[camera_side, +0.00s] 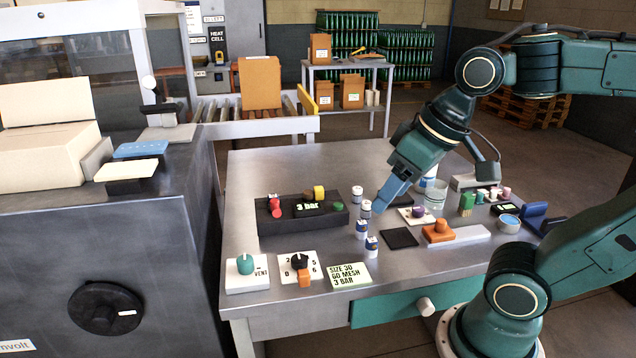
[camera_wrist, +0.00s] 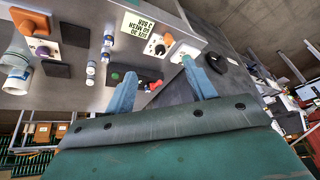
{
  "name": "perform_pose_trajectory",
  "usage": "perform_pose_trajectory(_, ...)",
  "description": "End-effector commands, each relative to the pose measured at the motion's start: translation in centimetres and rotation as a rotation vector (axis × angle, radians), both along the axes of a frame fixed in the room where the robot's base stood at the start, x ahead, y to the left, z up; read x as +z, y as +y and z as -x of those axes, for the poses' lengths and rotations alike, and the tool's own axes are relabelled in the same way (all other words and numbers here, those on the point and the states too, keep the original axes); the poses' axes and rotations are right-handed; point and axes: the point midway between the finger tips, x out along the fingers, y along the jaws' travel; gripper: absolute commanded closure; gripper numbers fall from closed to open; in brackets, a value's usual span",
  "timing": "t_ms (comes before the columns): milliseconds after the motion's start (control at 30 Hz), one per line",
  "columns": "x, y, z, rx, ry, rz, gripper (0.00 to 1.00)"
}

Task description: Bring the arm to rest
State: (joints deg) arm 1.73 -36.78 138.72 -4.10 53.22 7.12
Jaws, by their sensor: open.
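My gripper (camera_side: 385,202) has blue jaws and hangs over the steel table (camera_side: 300,160), pointing down and to the left. In the side view its tip appears close to several small white-and-blue vials (camera_side: 371,246); I cannot tell whether it touches one. In the wrist view the two jaws of my gripper (camera_wrist: 160,88) stand wide apart with nothing held between them. The black block (camera_side: 335,219) with coloured knobs and a "3 bar" display lies left of the gripper in the side view.
A green knob on a white plate (camera_side: 245,275), a black dial (camera_side: 300,262) and a yellow note (camera_side: 349,275) lie at the front. Right of the gripper are an orange knob block (camera_side: 438,233), a black pad (camera_side: 399,238) and a clear jar (camera_side: 435,195). A grey machine (camera_side: 110,240) stands left.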

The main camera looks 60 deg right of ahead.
Motion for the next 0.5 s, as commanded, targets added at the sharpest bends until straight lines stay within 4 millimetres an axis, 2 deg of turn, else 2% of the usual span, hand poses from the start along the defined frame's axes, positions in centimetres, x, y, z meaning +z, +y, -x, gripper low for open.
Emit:
perform_pose_trajectory(333,-0.03,-0.01,0.07,0.002,-0.002,0.002,0.45)
perform_pose_trajectory(500,-0.31,-0.21,0.86,0.026,-0.023,0.025,0.45)
